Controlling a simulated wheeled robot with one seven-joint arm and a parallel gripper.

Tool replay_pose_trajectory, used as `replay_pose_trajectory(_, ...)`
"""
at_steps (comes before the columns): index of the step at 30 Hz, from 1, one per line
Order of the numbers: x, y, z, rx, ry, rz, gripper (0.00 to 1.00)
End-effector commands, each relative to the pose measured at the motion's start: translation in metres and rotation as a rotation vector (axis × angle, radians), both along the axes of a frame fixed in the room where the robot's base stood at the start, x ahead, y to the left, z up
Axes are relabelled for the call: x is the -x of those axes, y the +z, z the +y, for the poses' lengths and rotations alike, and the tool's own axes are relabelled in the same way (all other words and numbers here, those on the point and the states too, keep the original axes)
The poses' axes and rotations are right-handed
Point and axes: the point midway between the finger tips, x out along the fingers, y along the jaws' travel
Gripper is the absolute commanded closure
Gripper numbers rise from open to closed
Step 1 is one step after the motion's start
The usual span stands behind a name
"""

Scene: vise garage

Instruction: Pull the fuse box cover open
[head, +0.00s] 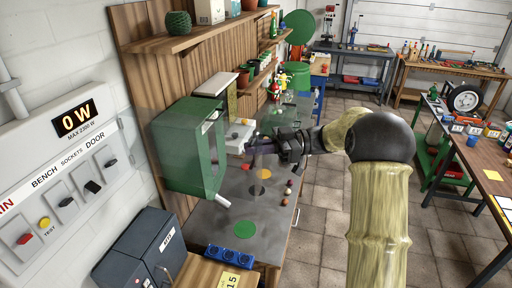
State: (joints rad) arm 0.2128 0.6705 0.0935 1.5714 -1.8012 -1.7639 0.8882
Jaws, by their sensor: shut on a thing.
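The fuse box (60,180) is the pale panel on the left wall, with a 0 W display and several switches in plain view. Its cover (150,122) appears as a faint clear pane standing out from the panel's right side, across the green cabinet. My gripper (254,146) is right of the green cabinet, pointing left. It is shut at what seems to be the cover's outer edge; the exact contact is too small to make out.
A green cabinet (180,150) stands close left of my gripper. The grey bench top (265,225) below holds small balls and coloured discs. A wooden shelf (190,38) is above. Tiled floor (335,215) is free to the right, before another table (490,180).

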Motion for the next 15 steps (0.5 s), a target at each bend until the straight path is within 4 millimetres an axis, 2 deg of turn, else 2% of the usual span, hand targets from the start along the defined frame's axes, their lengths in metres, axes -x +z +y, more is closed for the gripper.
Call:
replay_pose_trajectory(1,0.0004,0.0003,0.0015,-0.003,0.003,0.000,1.00)
replay_pose_trajectory(2,0.0002,0.0003,0.0009,-0.003,0.002,0.000,0.88)
replay_pose_trajectory(4,0.0000,0.0004,-0.0006,-0.003,-0.001,0.000,0.74)
replay_pose_trajectory(15,-0.0012,-0.0008,-0.0055,-0.002,-0.004,-0.001,0.74)
